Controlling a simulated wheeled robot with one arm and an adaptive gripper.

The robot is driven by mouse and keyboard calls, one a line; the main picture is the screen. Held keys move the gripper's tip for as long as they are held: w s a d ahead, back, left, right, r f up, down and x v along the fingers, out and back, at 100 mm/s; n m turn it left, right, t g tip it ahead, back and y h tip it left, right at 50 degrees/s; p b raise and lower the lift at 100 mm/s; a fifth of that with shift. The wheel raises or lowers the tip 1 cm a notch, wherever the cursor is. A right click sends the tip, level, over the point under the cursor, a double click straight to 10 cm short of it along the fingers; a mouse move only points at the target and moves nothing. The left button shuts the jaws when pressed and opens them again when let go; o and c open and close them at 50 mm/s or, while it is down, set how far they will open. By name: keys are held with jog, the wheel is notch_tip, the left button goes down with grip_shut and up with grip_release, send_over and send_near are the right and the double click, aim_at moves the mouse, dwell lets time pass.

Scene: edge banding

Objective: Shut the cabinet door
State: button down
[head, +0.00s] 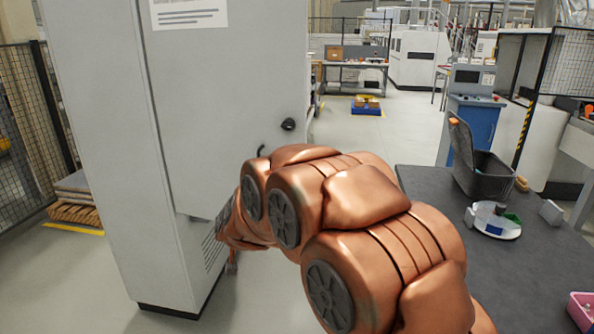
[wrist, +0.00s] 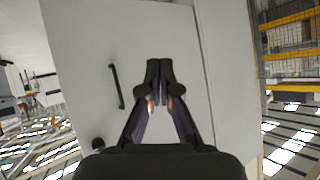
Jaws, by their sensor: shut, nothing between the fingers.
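The tall grey cabinet (head: 112,150) stands at the left in the head view. Its door (head: 225,75) appears to stand ajar, reaching right past the cabinet's lower body; my arm hides much of its lower edge, so I cannot tell how wide the gap is. A black knob (head: 288,124) is near the door's right edge. In the wrist view the door (wrist: 85,50) fills the middle, with a black bar handle (wrist: 117,86) left of my gripper (wrist: 158,72). My gripper is shut and empty in front of the door panel; I cannot tell whether it touches. The head view hides it behind my arm.
A dark table (head: 430,195) stands at the right with a grey bin (head: 482,175) and small items on it. A mesh fence (head: 30,100) and wooden pallets (head: 75,200) are left of the cabinet. Open floor (head: 385,135) lies beyond my arm.

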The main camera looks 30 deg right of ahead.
jog(key=w+d+r+m+h+p, duration=0.1)
jog(key=w+d+h, duration=0.3)
jog(key=d, duration=0.6)
jog(key=w+d+m+h+p, duration=0.3)
jog(key=w+d, duration=0.3)
jog(key=d, duration=0.4)
jog(key=w+d+r+m+h+p, duration=0.1)
jog(key=w+d+h, duration=0.3)
jog(key=d, duration=0.6)
jog(key=shift+w+r+m+t+h+p, duration=0.3)
jog(key=shift+w+m+h+p, duration=0.1)
jog(key=shift+h+p, duration=0.1)
jog(key=shift+w+d+f, duration=0.1)
